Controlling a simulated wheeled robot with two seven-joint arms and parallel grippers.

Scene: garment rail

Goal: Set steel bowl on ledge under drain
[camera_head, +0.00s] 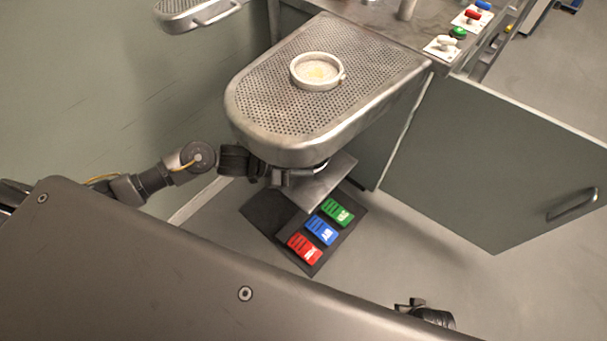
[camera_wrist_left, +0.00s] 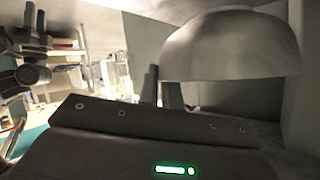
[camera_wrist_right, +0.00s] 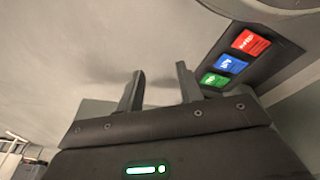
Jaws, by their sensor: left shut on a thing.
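My left gripper (camera_head: 272,177) is under the front edge of the perforated steel worktop (camera_head: 268,97), partly hidden by it. It is shut on the steel bowl (camera_wrist_left: 230,45), which fills the upper right of the left wrist view. In the head view the worktop hides most of the bowl. A flat grey ledge (camera_head: 325,188) sticks out below the worktop, just right of the left gripper; whether the bowl touches it cannot be told. A round pale drain ring (camera_head: 316,71) sits on the worktop. My right gripper (camera_wrist_right: 160,88) is open and empty, low at the right.
Red (camera_head: 305,248), blue (camera_head: 321,230) and green (camera_head: 337,212) pedals lie on a dark floor mat below the ledge. A cabinet door (camera_head: 490,165) stands open at the right. Switches (camera_head: 458,33) line the back counter. A wall is at the left.

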